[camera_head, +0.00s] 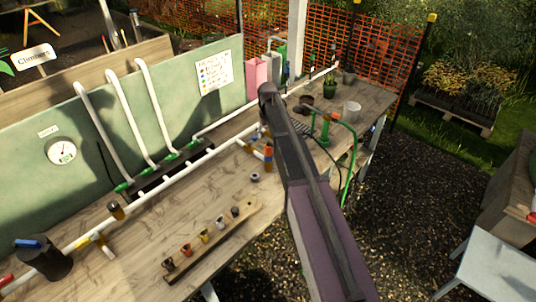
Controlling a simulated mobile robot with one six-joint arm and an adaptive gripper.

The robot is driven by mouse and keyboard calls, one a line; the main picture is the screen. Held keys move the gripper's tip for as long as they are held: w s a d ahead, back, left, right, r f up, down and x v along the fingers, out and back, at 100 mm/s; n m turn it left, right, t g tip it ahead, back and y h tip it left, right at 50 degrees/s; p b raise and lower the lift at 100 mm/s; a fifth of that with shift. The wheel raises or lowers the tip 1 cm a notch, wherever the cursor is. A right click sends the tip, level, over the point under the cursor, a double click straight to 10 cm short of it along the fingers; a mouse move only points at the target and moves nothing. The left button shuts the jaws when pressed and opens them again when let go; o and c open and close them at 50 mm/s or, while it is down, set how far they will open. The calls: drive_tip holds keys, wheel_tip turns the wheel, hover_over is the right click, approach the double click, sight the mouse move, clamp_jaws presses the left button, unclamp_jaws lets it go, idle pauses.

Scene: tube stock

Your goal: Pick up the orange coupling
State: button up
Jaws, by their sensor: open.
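The orange coupling (186,250) appears to be a small orange-brown piece standing in a wooden strip (215,240) on the workbench. It is one of several small couplings in a row there, with a yellow one (204,236) just to its right. My arm reaches up the middle of the picture, over the bench's right part, to the right of and beyond the strip. My gripper's fingers cannot be made out; they seem hidden behind or beyond the arm. Nothing touches the orange coupling.
White pipes run along the bench (130,255) and up a green panel (85,155). A dark cylinder (45,262) stands front left. An upright orange-and-blue piece (268,157) and a small dark ring (255,177) are near my arm. Bare wood surrounds the strip.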

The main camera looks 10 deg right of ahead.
sight(268, 141)
drive_tip(key=shift+f+b, duration=1.4)
drive_tip(key=shift+f, duration=0.3)
drive_tip(key=shift+f, duration=0.1)
drive_tip(key=shift+s+f+b, duration=0.2)
drive_tip(key=shift+f+b, duration=2.3)
drive_tip(key=shift+b, duration=0.1)
drive_tip(key=shift+c, duration=0.2)
drive_tip(key=c, duration=1.2)
